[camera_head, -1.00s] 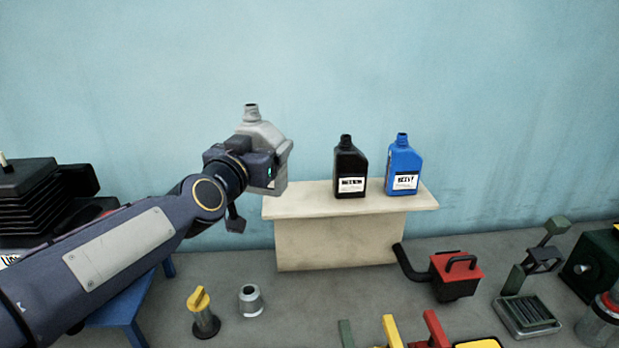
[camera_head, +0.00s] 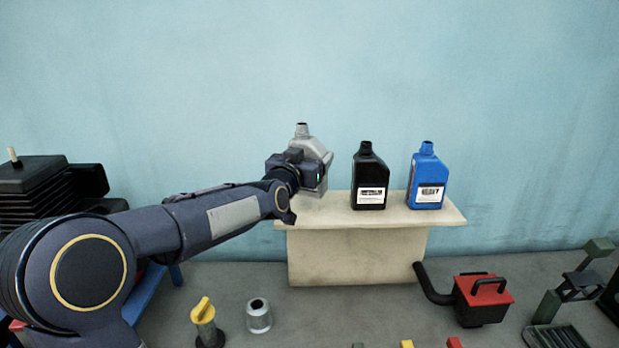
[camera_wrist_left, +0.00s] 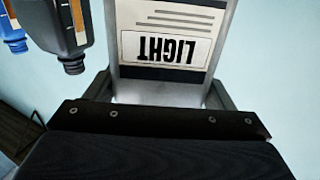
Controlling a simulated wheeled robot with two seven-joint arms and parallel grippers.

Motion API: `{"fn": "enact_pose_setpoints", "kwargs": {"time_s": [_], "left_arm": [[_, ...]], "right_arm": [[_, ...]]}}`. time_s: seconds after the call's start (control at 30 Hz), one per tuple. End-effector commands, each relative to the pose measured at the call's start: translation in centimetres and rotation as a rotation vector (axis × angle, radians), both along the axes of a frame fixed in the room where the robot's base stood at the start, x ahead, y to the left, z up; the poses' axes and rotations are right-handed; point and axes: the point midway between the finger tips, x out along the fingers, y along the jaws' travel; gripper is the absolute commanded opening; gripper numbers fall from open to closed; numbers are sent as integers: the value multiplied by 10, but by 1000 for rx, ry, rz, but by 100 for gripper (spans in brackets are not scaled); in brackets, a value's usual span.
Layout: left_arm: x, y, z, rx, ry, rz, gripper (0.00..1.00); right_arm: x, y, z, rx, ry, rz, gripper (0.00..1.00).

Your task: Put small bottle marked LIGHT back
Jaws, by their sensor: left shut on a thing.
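The small grey bottle marked LIGHT (camera_head: 313,146) is upright at the left end of the cream shelf (camera_head: 350,266). My left gripper (camera_head: 304,172) is shut on it from the front left and covers much of it. In the left wrist view its LIGHT label (camera_wrist_left: 165,45) shows upside down between the fingers. The bottle's base looks at or just above the shelf top; I cannot tell if it touches. A black bottle (camera_head: 369,172) and a blue bottle (camera_head: 427,175) stand on the shelf to its right. My right gripper is not in view.
A black finned machine (camera_head: 45,190) stands at the left. The shelf's right end is bare.

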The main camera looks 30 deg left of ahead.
Motion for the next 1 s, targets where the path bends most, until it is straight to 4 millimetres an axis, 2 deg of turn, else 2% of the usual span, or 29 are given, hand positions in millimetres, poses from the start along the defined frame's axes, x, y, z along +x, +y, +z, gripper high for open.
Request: {"fn": "enact_pose_setpoints", "kwargs": {"time_s": [0.13,0.2,0.4,0.8,0.83,0.97,1.0], "left_arm": [[8,2,-8,0,0,1,39],[12,3,-19,0,3,1,39],[11,2,-41,0,0,0,39],[11,2,-46,-1,-3,-1,39],[11,2,-45,-1,-1,-1,80],[11,2,-45,-1,-1,-1,97],[11,2,-45,-1,-1,-1,98]], "right_arm": [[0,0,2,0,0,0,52],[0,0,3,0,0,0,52],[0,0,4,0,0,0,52],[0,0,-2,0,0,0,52],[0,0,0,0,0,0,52],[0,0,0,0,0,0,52],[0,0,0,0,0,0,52]]}}
